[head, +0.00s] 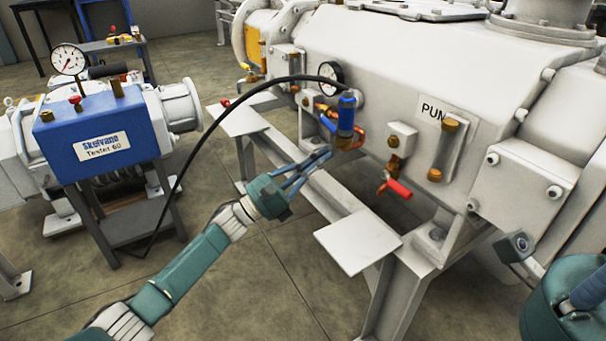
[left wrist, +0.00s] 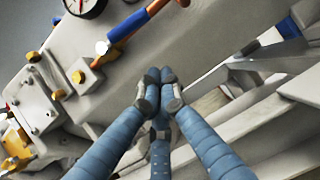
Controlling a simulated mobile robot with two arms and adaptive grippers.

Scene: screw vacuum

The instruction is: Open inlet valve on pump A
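Pump A is the large white machine (head: 420,60) with a partly cut-off "PUM" label. A blue-handled valve (head: 346,113) and copper-orange pipe (head: 327,122) sit on its front. The blue part also shows in the left wrist view (left wrist: 133,22). A red-handled valve (head: 397,188) sits lower right. I cannot tell which one is the inlet valve. My left gripper (head: 328,155) is just below and left of the blue valve, apart from it. In the left wrist view its fingertips (left wrist: 160,88) are together with nothing visible between them. My right gripper is out of view.
A black hose (head: 215,118) arcs from the pump to the floor by the blue tester (head: 97,135) at left. A white frame (head: 358,242) runs under the pump. A gauge (head: 329,74) sits above the valves. Open floor (head: 270,290) lies in front.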

